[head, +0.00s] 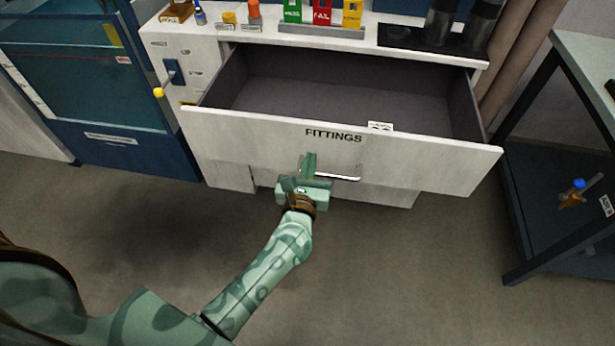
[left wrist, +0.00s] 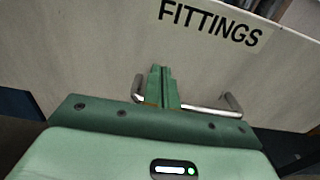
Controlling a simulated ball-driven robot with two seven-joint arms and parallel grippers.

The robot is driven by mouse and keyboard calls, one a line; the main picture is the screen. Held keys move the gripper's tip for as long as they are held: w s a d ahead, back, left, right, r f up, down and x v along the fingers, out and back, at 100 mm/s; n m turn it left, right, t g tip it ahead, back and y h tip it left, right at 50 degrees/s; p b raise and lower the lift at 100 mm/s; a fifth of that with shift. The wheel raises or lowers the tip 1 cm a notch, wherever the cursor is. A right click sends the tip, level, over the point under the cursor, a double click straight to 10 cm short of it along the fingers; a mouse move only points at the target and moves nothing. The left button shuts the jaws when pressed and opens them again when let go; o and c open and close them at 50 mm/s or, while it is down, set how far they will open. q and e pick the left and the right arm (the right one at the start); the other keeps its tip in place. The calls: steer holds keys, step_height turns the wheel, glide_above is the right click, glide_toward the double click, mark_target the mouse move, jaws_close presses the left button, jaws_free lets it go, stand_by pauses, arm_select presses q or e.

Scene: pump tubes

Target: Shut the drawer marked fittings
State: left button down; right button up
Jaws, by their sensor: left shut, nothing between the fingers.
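The white drawer marked FITTINGS (head: 245,140) stands pulled out of the bench, its grey inside showing and a small white label lying in it. Its front also fills much of the left wrist view (left wrist: 100,60). A metal bar handle (head: 345,178) is on the drawer front below the lettering; it also shows in the left wrist view (left wrist: 210,110). My left gripper (head: 309,158) is shut and empty, its fingers in front of the drawer face at the handle's left part. I cannot tell whether the fingertips touch the face. My right gripper is not in view.
The bench top (head: 350,40) above holds red, green and yellow boxes and dark cylinders. A blue cabinet (head: 120,150) stands at left, with a yellow-knobbed lever (head: 159,92) beside it. A dark shelf rack (head: 560,220) stands at right. The floor in front is clear.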

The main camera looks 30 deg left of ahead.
arm_select(q)
steer(key=shift+w, duration=0.25)
steer(key=shift+a, duration=0.1)
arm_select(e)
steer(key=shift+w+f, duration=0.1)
